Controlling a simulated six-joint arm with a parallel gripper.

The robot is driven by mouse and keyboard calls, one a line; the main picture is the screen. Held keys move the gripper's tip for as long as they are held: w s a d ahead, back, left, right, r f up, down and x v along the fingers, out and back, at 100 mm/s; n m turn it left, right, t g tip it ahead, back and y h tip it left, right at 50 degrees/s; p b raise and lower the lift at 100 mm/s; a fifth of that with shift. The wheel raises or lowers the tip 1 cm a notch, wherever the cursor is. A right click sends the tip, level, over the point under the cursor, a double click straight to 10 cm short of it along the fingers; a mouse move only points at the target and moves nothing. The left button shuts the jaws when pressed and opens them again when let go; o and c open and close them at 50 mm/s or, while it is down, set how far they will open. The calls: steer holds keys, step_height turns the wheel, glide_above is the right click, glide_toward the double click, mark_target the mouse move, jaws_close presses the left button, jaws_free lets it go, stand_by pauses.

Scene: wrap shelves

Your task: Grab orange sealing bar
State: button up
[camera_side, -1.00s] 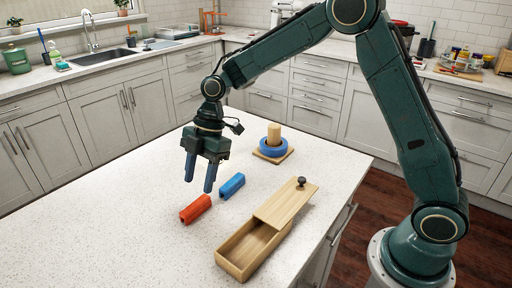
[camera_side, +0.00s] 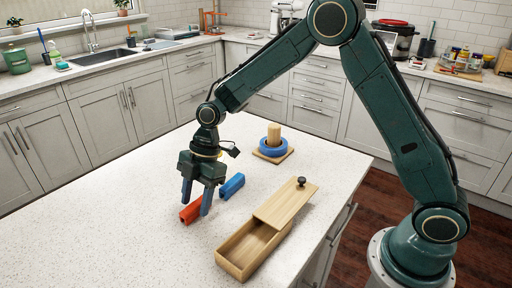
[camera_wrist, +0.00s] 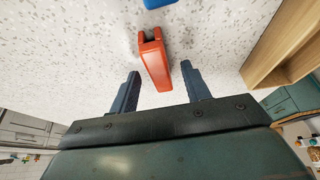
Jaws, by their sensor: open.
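The orange sealing bar (camera_side: 190,213) lies on the white speckled counter, and it also shows in the wrist view (camera_wrist: 154,60) just beyond and between my fingertips. My gripper (camera_side: 195,204) is open, its two blue fingers pointing down at the bar. In the side view one finger overlaps the bar; I cannot tell if they touch.
A blue bar (camera_side: 231,185) lies just behind the orange one. A wooden box (camera_side: 236,268) with a partly slid lid (camera_side: 286,202) stands to the right. A blue ring (camera_side: 270,149) sits around a wooden peg at the back. The counter's left side is clear.

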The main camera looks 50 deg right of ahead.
mark_target(197, 203)
steer(key=shift+c, duration=0.2)
jaws_close()
steer(key=shift+r, duration=0.1)
step_height(197, 203, up, 20)
stand_by(1.0)
stand_by(0.5)
